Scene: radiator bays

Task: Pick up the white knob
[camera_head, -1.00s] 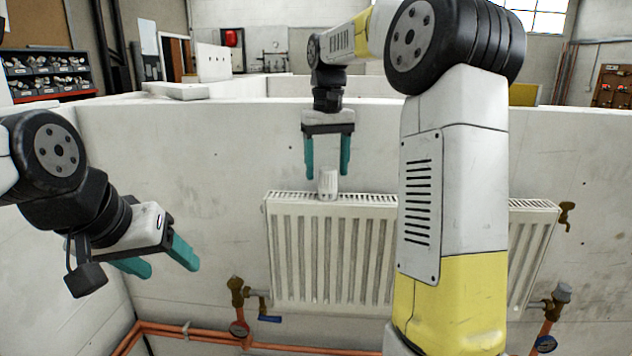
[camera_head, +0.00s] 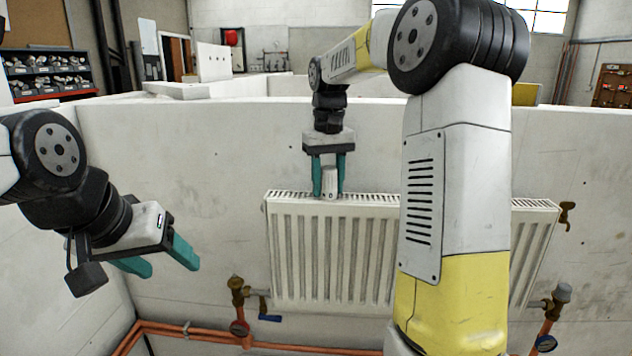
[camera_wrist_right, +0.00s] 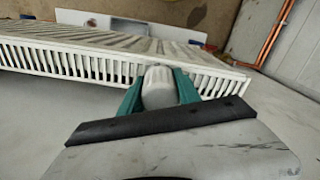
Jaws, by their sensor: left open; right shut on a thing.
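The white knob (camera_head: 329,183) stands on the top grille of the white radiator (camera_head: 330,250). My right gripper (camera_head: 329,190) comes down from above with its teal fingers on either side of the knob, shut on it. In the right wrist view the knob (camera_wrist_right: 158,88) sits between the two teal fingers (camera_wrist_right: 160,92), close to the radiator's top edge (camera_wrist_right: 70,55). My left gripper (camera_head: 160,262) is open and empty at the left, away from the radiator.
A brass valve (camera_head: 236,290) with a blue lever and copper pipes (camera_head: 190,332) are low at the left of the radiator. A grey-capped valve (camera_head: 561,295) is at the right. A pale wall (camera_head: 180,190) stands behind the radiator. My right arm hides part of the radiator.

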